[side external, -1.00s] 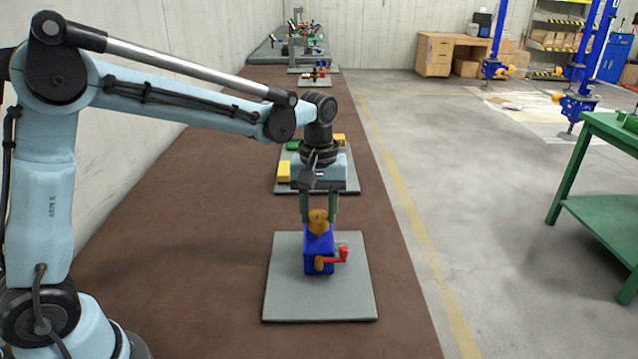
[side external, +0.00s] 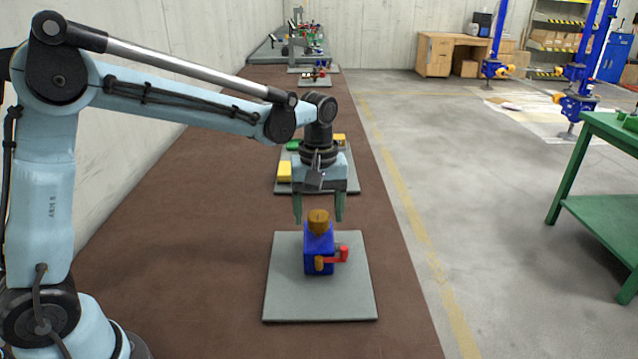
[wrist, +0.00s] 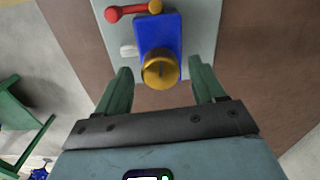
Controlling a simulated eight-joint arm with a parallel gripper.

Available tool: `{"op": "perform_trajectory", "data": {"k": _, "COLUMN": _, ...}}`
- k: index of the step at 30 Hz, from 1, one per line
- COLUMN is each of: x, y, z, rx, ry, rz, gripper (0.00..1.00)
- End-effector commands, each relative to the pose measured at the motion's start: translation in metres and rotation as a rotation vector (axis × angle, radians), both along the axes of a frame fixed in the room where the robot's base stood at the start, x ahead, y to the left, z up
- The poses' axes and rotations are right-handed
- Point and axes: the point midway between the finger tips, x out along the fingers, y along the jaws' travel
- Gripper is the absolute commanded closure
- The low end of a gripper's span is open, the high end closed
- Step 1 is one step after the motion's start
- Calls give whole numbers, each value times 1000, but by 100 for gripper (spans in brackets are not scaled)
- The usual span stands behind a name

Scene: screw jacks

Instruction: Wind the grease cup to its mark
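The grease cup (side external: 318,221) is a brass-coloured knob on top of a blue jack body (side external: 319,255). In the wrist view the cup (wrist: 161,70) shows a dark line across its top, at the near end of the blue body (wrist: 159,33). My gripper (side external: 319,222) is open, with its green fingers spread wide to either side of the cup. In the wrist view my gripper (wrist: 160,75) has clear gaps between each finger and the cup, and holds nothing. I cannot make out a mark for the cup.
A red crank handle (side external: 344,253) sticks out to the right of the blue body, near a brass fitting (side external: 319,264). The grey plate (side external: 320,305) is otherwise bare. Yellow and green blocks (side external: 284,171) stand on a plate behind.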

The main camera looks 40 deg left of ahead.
Motion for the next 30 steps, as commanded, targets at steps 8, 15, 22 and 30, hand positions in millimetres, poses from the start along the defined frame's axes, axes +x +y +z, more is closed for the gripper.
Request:
{"op": "perform_trajectory", "data": {"k": 8, "x": 0, "y": 0, "z": 1, "rx": 1, "ry": 1, "rz": 0, "gripper": 31}}
{"op": "perform_trajectory", "data": {"k": 15, "x": -1, "y": 0, "z": 25, "rx": 1, "ry": 1, "rz": 0, "gripper": 31}}
{"op": "perform_trajectory", "data": {"k": 22, "x": 0, "y": 0, "z": 66, "rx": 1, "ry": 1, "rz": 0, "gripper": 31}}
{"op": "perform_trajectory", "data": {"k": 30, "x": 0, "y": 0, "z": 106, "rx": 1, "ry": 1, "rz": 0, "gripper": 31}}
